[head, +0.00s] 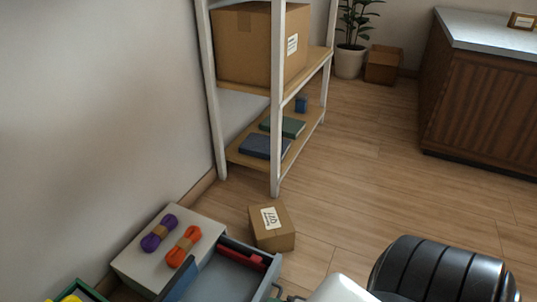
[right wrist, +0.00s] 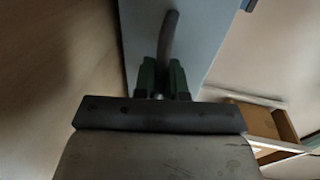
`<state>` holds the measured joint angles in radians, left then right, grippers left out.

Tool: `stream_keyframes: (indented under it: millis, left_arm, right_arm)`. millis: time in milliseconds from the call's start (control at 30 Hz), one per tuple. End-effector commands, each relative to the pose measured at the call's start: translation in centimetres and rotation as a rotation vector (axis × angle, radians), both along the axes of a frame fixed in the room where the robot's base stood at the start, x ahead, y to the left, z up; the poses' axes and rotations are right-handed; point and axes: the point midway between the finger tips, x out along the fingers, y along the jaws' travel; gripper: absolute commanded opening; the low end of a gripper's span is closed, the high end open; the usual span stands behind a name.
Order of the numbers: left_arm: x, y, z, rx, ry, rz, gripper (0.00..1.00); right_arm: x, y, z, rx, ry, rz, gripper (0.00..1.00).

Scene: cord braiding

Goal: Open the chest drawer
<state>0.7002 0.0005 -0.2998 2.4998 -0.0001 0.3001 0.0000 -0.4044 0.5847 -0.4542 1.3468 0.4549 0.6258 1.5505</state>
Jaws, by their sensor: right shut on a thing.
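The low chest (head: 140,258) has a pale top and stands against the wall at the lower left of the head view. Its grey drawer (head: 222,280) is pulled out, so the inside shows. A red object (head: 243,252) lies in the drawer along its far side. In the right wrist view, my right gripper (right wrist: 162,80) has its green fingers shut on the dark curved handle (right wrist: 168,38) of the grey drawer front (right wrist: 203,35). In the head view the gripper is mostly cut off at the bottom edge. My left gripper is not in view.
Purple (head: 159,233) and orange (head: 184,246) cord bundles lie on the chest top. A small cardboard box (head: 272,236) sits on the floor just beyond the drawer. A white-framed shelf (head: 276,120) stands behind.

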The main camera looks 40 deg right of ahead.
Motion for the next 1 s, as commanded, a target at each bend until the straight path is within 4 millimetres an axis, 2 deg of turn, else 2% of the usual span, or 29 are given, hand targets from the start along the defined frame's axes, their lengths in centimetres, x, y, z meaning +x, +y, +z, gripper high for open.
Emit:
stream_keyframes:
  millis: [167, 200, 333, 367, 833, 1000]
  left_arm:
    - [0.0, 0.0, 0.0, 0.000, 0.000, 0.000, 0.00]
    - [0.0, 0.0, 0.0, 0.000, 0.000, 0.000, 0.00]
    - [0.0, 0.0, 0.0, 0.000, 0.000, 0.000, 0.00]
    - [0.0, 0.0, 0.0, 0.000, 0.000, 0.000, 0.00]
    - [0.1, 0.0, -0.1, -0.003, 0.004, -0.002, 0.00]
    - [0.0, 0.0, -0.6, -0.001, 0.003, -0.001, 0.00]
  right_arm:
    - [0.0, 0.0, 0.0, -0.001, 0.001, 0.000, 0.00]
    - [0.0, -0.1, 0.0, -0.001, 0.001, 0.000, 0.14]
    - [0.0, 0.0, 0.0, -0.001, 0.001, 0.000, 0.34]
    - [0.0, 0.0, 0.0, -0.001, 0.001, 0.000, 0.35]
    - [0.1, 0.0, 0.0, 0.000, 0.000, 0.000, 0.35]
    - [1.2, 0.4, -0.1, 0.001, -0.003, 0.000, 0.35]
